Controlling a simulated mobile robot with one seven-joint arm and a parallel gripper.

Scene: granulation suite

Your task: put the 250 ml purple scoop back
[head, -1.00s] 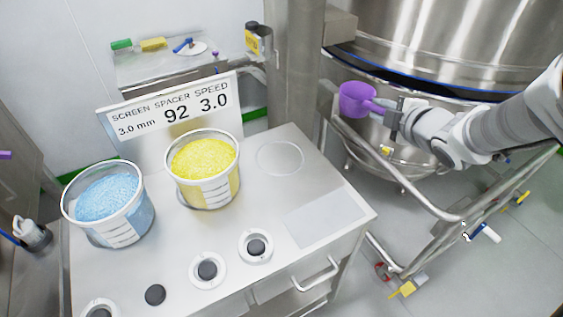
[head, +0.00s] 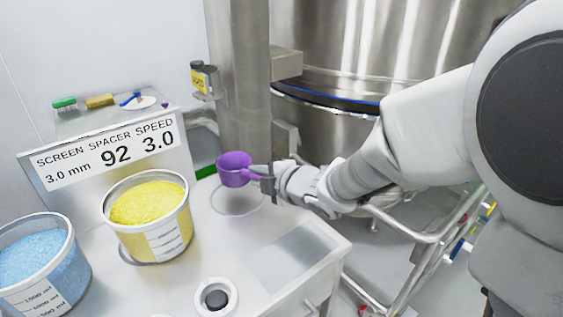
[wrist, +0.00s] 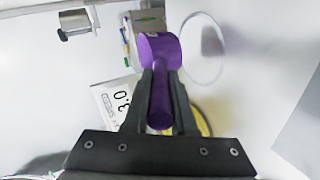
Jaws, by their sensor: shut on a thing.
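The purple scoop (head: 234,169) is held by its handle in my gripper (head: 266,182), which is shut on it. In the head view the scoop appears above the back part of the steel bench top, over the drawn circle (head: 238,212). In the wrist view the scoop (wrist: 160,50) sticks out beyond the fingers of my gripper (wrist: 160,88), with the circle (wrist: 222,50) beside it. The scoop's volume marking cannot be read.
A bucket of yellow granules (head: 148,250) and a bucket of blue granules (head: 62,282) stand left on the bench (head: 185,285). Behind is a sign (head: 112,150). A steel vessel (head: 350,60) and column (head: 240,90) stand behind. A grey rectangle (head: 293,256) is bare.

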